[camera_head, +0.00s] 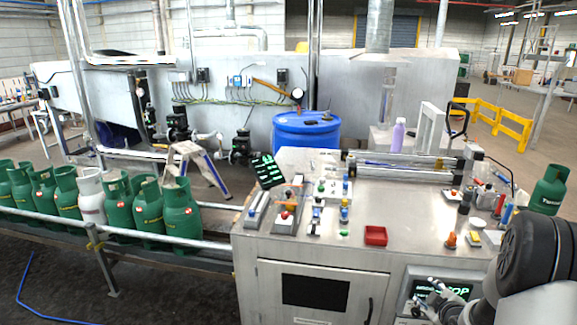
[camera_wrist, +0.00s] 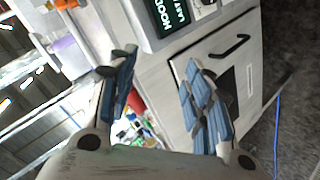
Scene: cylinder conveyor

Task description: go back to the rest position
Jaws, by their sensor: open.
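My gripper (camera_wrist: 160,95) is open and empty in the wrist view, with its two blue-padded fingers apart. In the head view my gripper (camera_head: 428,300) is at the lower right, in front of the cabinet's screen, partly hidden by my own arm. Between and behind the fingers, the wrist view shows the front of the metal cabinet (camera_wrist: 172,62) with its door handle and a tilted display (camera_wrist: 172,14). No object is held between the fingers.
Green gas cylinders (camera_head: 182,208) and one white one (camera_head: 91,196) stand along the conveyor at left. A blue drum (camera_head: 306,131) stands behind.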

